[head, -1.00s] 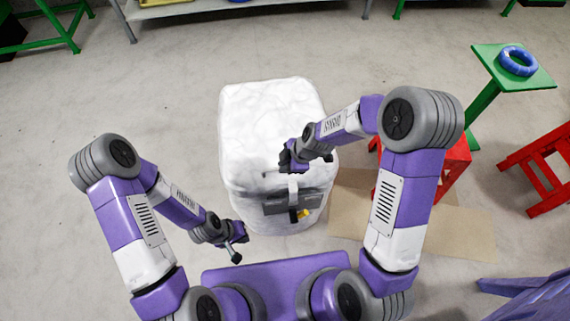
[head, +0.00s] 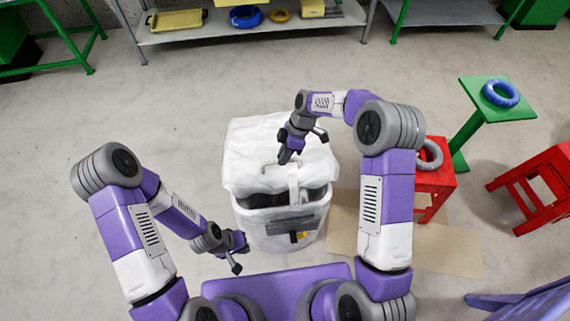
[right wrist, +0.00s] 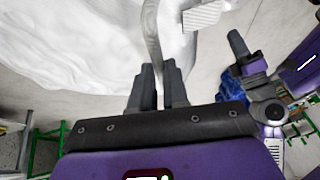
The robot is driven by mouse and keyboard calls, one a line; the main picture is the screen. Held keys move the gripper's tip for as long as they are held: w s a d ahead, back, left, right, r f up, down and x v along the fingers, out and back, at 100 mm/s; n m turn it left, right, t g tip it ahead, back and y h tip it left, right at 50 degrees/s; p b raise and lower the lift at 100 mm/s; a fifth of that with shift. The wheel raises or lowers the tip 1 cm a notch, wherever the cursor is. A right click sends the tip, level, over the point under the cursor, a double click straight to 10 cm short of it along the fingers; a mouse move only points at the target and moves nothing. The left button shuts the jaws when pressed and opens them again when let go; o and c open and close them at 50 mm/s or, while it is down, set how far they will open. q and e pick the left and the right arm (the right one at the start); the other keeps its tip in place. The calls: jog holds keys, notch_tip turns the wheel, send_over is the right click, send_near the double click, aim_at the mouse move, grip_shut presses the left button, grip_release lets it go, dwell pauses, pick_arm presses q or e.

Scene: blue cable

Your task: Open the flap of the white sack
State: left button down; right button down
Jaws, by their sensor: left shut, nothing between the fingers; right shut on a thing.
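The white sack (head: 252,228) stands on the floor in front of me. Its white flap (head: 248,170) is partly raised at the near side, and a dark opening (head: 318,194) shows under its front edge. My right gripper (head: 285,158) is over the flap, shut on a thin pale handle (head: 270,168). In the right wrist view the handle (right wrist: 152,40) runs between the two fingers (right wrist: 158,85), with the white flap (right wrist: 80,50) around it. My left gripper (head: 238,262) is shut and empty, low at the sack's near left side, apart from it.
A green stool with a blue ring (head: 500,93) and a red stool with a grey ring (head: 428,154) stand at the right. Another red stool (head: 535,185) is farther right. A shelf (head: 300,22) with a blue ring and yellow items is behind. Floor left of the sack is clear.

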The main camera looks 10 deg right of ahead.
jog(key=w+r+p, duration=0.3)
jog(key=w+r, duration=0.3)
jog(key=r, duration=0.1)
jog(key=shift+r+p, duration=0.3)
jog(key=shift+p, duration=0.05)
jog(key=shift+d, duration=0.1)
jog(key=c, duration=1.4)
grip_release()
jog(key=shift+w+f, duration=0.1)
jog(key=shift+o, duration=1.4)
jog(key=shift+w, duration=0.2)
